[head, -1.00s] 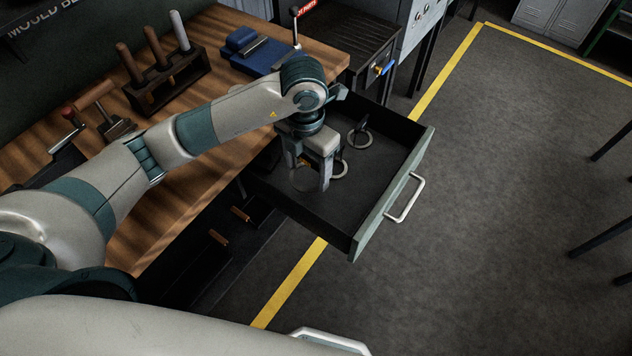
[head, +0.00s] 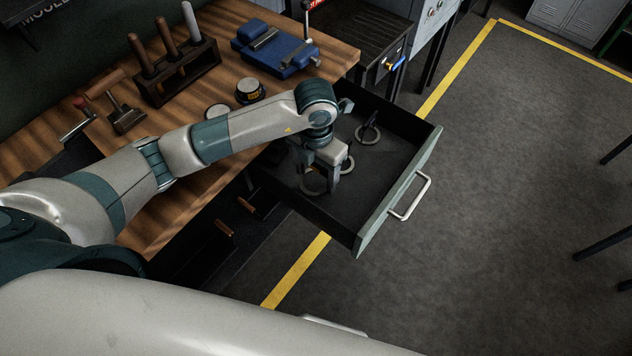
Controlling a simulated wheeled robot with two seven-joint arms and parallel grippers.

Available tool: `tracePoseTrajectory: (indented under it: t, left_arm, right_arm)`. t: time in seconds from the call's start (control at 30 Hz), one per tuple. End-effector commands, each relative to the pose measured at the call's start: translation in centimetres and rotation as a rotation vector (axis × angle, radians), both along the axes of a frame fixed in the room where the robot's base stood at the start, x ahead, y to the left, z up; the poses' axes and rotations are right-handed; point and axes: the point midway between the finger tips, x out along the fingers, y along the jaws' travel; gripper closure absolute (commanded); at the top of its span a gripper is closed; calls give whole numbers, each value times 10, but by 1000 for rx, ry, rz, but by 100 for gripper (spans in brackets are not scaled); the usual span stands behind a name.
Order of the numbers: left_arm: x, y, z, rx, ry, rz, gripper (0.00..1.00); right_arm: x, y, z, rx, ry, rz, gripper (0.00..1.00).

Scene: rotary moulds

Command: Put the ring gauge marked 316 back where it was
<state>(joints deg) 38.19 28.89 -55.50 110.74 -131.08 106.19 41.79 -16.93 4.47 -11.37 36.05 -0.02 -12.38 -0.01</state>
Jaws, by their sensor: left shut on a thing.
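The open drawer (head: 398,188) holds several ring gauges with dark handles. One ring gauge (head: 368,134) lies toward the back, and another (head: 347,164) lies just right of my left gripper, partly hidden by it. My left gripper (head: 319,187) points down inside the drawer, near its left side. It is shut on a ring gauge (head: 312,190) low between its fingers, partly hidden by them. I cannot tell whether that ring touches the drawer floor. No marking, such as 316, can be read on any ring. My right gripper is not in view.
The drawer's front right floor is clear.

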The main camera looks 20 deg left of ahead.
Motion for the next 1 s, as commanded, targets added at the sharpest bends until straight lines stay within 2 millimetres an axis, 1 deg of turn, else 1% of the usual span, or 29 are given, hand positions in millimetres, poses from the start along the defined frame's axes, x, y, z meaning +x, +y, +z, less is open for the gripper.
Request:
tracePoseTrajectory:
  t: [0.03,0.1,0.17,0.47,0.57,0.8,0.9,1.0]
  left_arm:
    - [0,0,-4,1,2,1,58]
    - [0,0,-10,-1,1,0,58]
    - [0,-1,-12,-1,-1,0,58]
    - [1,0,-13,-1,-1,0,58]
    - [0,0,-19,0,1,1,58]
    - [0,0,-46,0,2,0,58]
    - [0,0,-50,0,-1,-1,58]
    - [0,0,-50,0,-1,-1,58]
  right_arm:
    - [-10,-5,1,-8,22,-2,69]
    - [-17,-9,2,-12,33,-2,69]
    - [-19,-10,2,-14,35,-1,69]
    - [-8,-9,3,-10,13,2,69]
    - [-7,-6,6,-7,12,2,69]
    - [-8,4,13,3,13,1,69]
    - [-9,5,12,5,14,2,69]
    - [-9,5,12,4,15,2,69]
